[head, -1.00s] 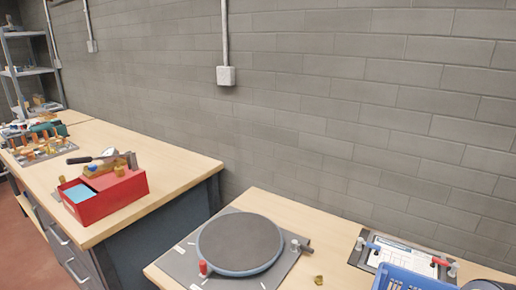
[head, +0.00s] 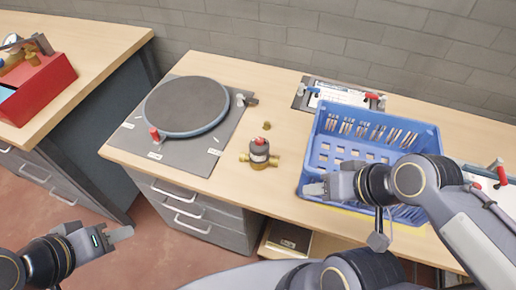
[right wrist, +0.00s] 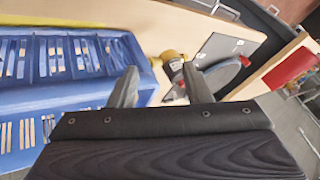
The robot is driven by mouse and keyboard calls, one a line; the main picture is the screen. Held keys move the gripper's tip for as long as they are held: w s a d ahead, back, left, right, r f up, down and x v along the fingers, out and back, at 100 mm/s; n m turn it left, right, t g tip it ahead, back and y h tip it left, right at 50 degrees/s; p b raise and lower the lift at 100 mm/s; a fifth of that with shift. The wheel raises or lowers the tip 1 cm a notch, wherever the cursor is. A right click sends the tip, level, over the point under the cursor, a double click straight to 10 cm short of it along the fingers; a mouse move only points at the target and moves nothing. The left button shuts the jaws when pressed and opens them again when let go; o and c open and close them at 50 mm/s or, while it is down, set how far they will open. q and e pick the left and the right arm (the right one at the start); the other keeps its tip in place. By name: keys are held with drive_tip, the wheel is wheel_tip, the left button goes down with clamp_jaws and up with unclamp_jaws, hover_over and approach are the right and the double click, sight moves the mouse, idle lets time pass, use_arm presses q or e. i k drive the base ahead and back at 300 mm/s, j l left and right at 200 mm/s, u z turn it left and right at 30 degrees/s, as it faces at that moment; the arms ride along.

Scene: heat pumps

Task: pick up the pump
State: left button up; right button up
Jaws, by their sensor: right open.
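The pump (head: 260,154) is a small part with a dark grey and red top and brass ends. It stands on the wooden table between the round turntable and the blue crate. In the right wrist view the pump (right wrist: 174,66) shows beyond the fingers, partly hidden by one of them. My right gripper (head: 316,189) is open and empty, to the right of the pump and in front of the blue crate. My left gripper (head: 122,234) is at the lower left, off the table and away from the pump; its finger gap is not clear.
The blue crate (head: 317,152) stands right of the pump. The round turntable (head: 187,104) on a grey plate lies to the left. A small brass piece (head: 267,126) lies behind the pump. A red box (head: 38,92) sits on the left bench. The table's front edge is close to the pump.

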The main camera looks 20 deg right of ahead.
sight(259, 158)
drive_tip(key=i+j+z, duration=0.2)
drive_tip(key=j, duration=0.2)
drive_tip(key=j+z, duration=0.25)
drive_tip(key=j, duration=0.2)
drive_tip(key=i+j+z, duration=0.2)
drive_tip(key=j, duration=0.25)
